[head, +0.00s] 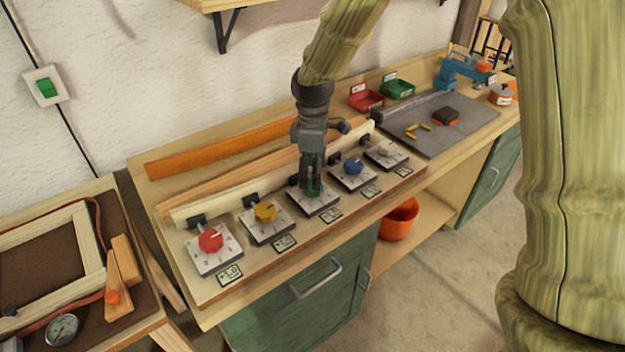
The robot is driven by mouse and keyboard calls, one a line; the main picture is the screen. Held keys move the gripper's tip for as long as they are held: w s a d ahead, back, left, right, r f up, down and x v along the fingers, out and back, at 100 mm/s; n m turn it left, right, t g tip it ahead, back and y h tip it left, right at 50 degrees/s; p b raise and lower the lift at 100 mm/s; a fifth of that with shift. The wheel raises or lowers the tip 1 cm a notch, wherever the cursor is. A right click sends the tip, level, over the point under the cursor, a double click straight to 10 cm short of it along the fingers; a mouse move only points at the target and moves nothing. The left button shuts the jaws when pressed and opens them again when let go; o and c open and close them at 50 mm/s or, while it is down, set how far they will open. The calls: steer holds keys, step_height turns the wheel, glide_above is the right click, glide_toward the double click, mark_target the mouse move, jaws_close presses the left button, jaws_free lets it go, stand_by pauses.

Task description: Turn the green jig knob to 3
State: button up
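The green jig knob (313,188) sits on the middle white dial plate (318,204) of a row on the workbench. My gripper (312,186) points straight down over this knob, with its dark fingers at the knob. The fingers hide much of the knob, its pointer and most of the plate's numbers, so its setting cannot be read. Whether the fingers press on the knob or only stand beside it cannot be told.
A red knob (211,241) and yellow knob (265,211) stand left; a blue knob (353,167) and grey knob (387,149) stand right. Wooden laths, one orange (235,146), lie behind. Red (366,100) and green (398,89) bins stand at the back right.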

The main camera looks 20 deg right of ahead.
steer(key=shift+s+f, duration=0.1)
steer(key=shift+f, duration=1.85)
steer(key=shift+c, duration=0.4)
steer(key=c, duration=0.9)
